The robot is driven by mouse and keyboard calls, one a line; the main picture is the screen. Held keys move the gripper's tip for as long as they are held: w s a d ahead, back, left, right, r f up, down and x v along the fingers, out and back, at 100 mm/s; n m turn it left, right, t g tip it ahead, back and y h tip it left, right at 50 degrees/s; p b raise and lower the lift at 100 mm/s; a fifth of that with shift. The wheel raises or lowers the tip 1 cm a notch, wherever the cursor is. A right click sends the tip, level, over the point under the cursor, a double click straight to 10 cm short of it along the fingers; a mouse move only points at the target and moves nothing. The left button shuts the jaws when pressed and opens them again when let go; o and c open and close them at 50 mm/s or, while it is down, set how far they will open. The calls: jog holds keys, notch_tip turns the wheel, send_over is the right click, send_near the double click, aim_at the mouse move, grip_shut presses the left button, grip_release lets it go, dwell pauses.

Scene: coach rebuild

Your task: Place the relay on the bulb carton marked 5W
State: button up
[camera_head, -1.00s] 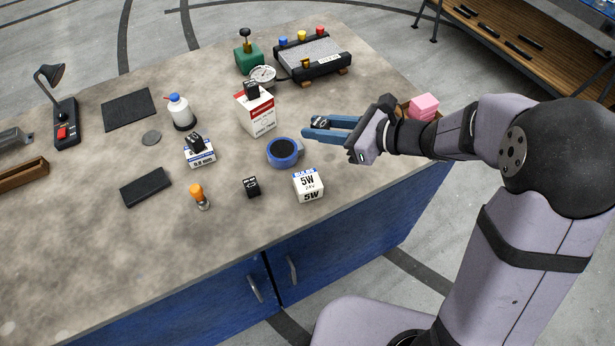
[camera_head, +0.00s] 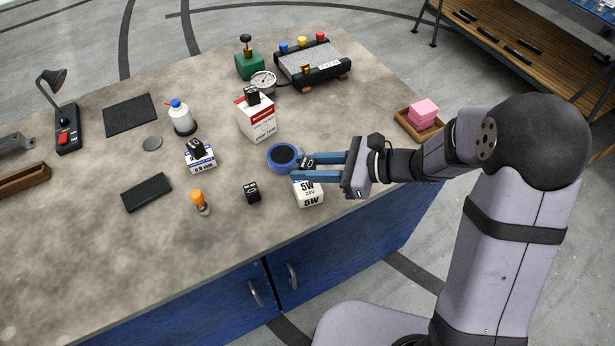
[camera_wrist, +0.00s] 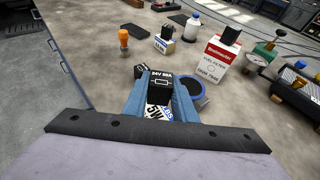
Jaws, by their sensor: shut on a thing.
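My gripper (camera_head: 305,168) has blue fingers and is shut on a small black relay (camera_head: 307,162). In the wrist view the relay (camera_wrist: 161,82) sits between the fingertips (camera_wrist: 160,92), its pale lettering facing the camera. The white bulb carton marked 5W (camera_head: 308,193) stands near the table's front edge. In the wrist view part of the carton (camera_wrist: 156,112) shows below the relay. I cannot tell whether relay and carton touch.
Another black relay (camera_head: 252,192) lies left of the carton. A blue round tin (camera_head: 271,157) is close behind the fingers. A red-white box (camera_head: 258,122) and a small blue-white carton (camera_head: 201,160) each carry a black relay. An orange-handled tool (camera_head: 199,201) stands further left.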

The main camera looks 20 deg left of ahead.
aim_at(308, 186)
jog(key=shift+f+p, duration=0.3)
jog(key=shift+f, duration=2)
jog(key=shift+f, duration=0.1)
jog(key=o, duration=1)
jog(key=shift+o, duration=0.2)
jog(key=shift+r, duration=0.2)
jog(key=shift+d, duration=0.35)
jog(key=b+v, duration=0.3)
jog(key=v, duration=0.8)
jog(key=shift+d, duration=0.15)
